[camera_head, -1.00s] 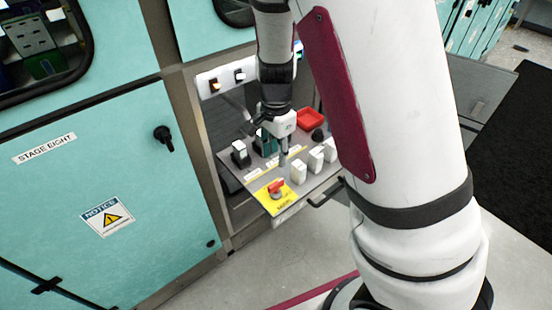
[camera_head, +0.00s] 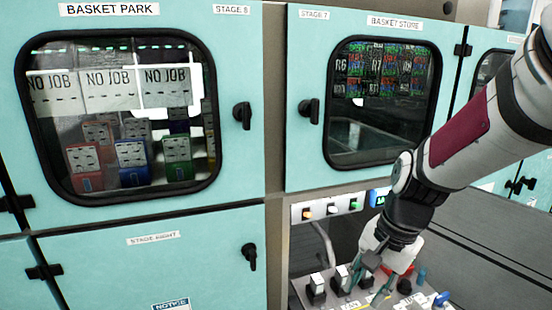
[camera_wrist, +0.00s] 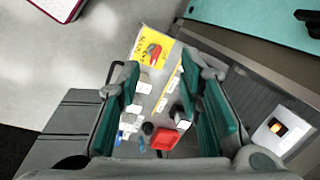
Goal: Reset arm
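My arm (camera_head: 465,140) reaches in from the right in the head view, down toward the control panel (camera_head: 440,304). My gripper (camera_head: 370,286) points down over the panel in front of the machine. The wrist view shows its two teal-padded fingers spread well apart, and my gripper (camera_wrist: 160,74) is open with nothing held between them. In the head view, my gripper partly hides the panel.
Teal cabinet doors with dark windows stand behind, one labelled BASKET PARK (camera_head: 125,10), one BASKET STORE (camera_head: 394,23). Black door handles (camera_head: 243,115) stick out. A button strip (camera_head: 330,207) sits above the panel. Grey floor (camera_wrist: 75,70) is clear beside the panel in the wrist view.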

